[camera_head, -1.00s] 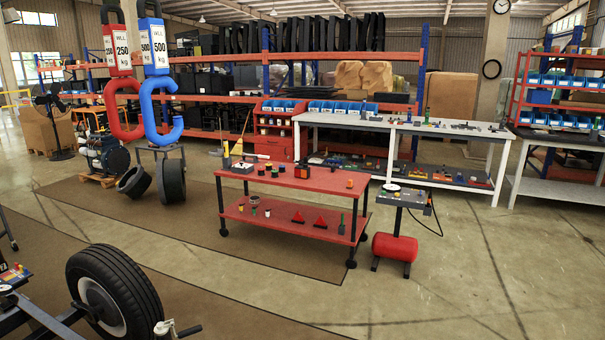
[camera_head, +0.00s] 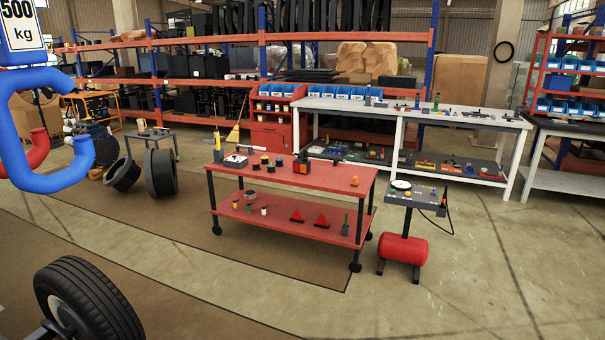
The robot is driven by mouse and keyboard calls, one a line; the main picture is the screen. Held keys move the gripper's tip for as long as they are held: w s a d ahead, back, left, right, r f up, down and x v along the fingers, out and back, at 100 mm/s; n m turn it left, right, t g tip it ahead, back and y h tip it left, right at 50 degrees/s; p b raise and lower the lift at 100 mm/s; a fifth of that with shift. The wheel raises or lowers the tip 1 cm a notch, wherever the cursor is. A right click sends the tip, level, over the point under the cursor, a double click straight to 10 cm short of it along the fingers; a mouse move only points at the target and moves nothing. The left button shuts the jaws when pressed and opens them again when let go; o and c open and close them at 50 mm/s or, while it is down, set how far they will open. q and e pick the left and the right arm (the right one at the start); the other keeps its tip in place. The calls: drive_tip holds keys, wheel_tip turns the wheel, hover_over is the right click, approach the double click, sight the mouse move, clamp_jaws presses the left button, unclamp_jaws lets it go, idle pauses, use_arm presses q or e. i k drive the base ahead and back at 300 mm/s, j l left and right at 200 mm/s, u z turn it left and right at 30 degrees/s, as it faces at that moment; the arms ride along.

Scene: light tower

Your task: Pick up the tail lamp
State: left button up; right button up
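I cannot pick out the tail lamp for certain at this size. A small dark and orange-red block (camera_head: 301,164) stands on the top of the red cart (camera_head: 330,178), near its back edge. A smaller orange piece (camera_head: 354,181) lies on the same top, towards the right. Two red triangular pieces (camera_head: 298,215) stand on the cart's lower shelf. Neither of my grippers is in view.
A small grey stand (camera_head: 415,195) with a red tank is right of the cart. A white workbench (camera_head: 440,117) is behind. A blue hook (camera_head: 40,172) hangs at left; a tyre (camera_head: 88,302) is bottom left. Floor in front of the cart is clear.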

sight(301, 166)
drive_tip(key=i, duration=2.5)
